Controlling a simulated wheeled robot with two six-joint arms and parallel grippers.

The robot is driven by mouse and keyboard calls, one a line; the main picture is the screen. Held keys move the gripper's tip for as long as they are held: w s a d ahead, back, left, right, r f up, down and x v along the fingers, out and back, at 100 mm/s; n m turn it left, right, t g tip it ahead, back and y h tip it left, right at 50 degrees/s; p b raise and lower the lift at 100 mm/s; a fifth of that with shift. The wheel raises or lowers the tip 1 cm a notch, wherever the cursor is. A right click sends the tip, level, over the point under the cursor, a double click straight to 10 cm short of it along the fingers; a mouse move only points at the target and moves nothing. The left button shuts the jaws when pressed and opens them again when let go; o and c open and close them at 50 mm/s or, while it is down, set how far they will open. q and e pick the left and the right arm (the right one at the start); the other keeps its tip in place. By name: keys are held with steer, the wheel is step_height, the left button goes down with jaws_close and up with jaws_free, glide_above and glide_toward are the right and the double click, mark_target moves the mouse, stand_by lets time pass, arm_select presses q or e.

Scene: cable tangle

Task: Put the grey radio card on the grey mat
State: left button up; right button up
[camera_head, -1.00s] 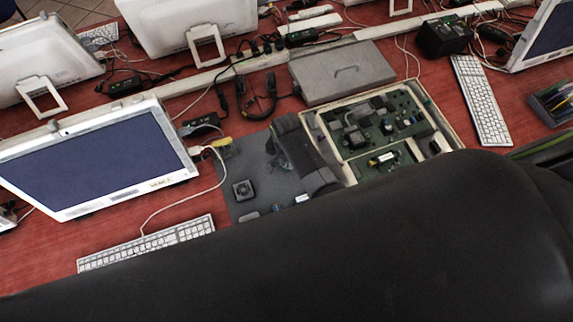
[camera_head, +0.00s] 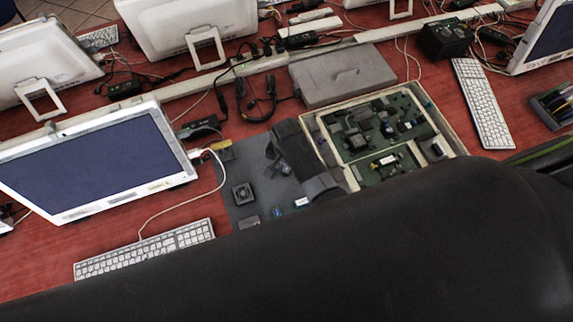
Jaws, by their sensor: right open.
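The grey mat (camera_head: 262,172) lies on the red table, left of an open case with a green circuit board (camera_head: 385,130). My right gripper (camera_head: 298,158) is a dark shape over the mat's right edge, beside the case. It is open, and I see nothing held in it. A small grey piece (camera_head: 249,222) lies at the mat's near edge, partly hidden by my arm. I cannot tell whether it is the grey radio card, and I cannot pick the card out elsewhere. My left gripper is not in view.
A black square part (camera_head: 242,193), a blue round part (camera_head: 277,211) and a yellow part (camera_head: 222,149) are on the mat. A closed grey case (camera_head: 342,75) stands behind. A monitor (camera_head: 100,165), a keyboard (camera_head: 145,250) and cables surround it. My dark arm covers the foreground.

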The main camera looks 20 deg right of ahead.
mark_target(286, 168)
step_height(286, 168, up, 6)
steer(key=p, duration=0.6)
steer(key=shift+r+p, duration=0.2)
steer(key=shift+p, duration=0.1)
steer(key=shift+r, duration=2.85)
